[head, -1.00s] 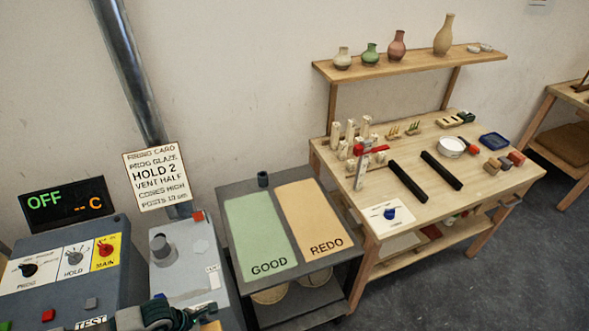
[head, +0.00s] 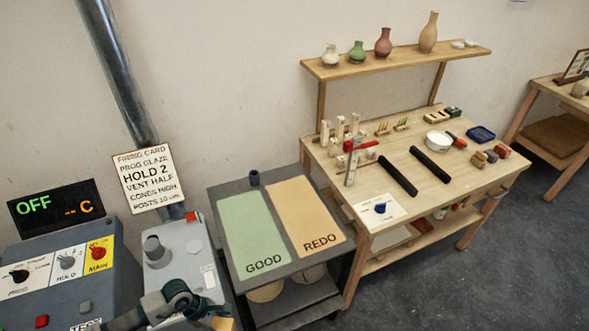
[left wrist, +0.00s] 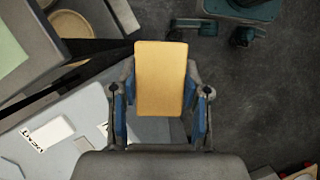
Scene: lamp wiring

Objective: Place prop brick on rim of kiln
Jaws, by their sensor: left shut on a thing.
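A yellow-tan brick (left wrist: 160,78) sits between the fingers of my left gripper (left wrist: 160,100) in the left wrist view. The gripper is shut on it, with a blue-padded finger on each side. In the head view a small tan corner, probably the brick (head: 223,324), shows at the bottom edge beside my dark left arm. A grey unit with a round knob-like plug, perhaps the kiln (head: 180,250), stands just beyond my arm. I cannot make out a clear kiln rim. Below the brick the left wrist view shows a pale grey surface (left wrist: 70,125) with a VENT label. My right gripper is out of view.
A dark cart with green GOOD (head: 253,235) and tan REDO (head: 306,215) mats stands right of the grey unit. A control panel (head: 60,275) is at left, below an OFF display. A wooden workbench (head: 400,215) stands farther right. Dark floor is open at lower right.

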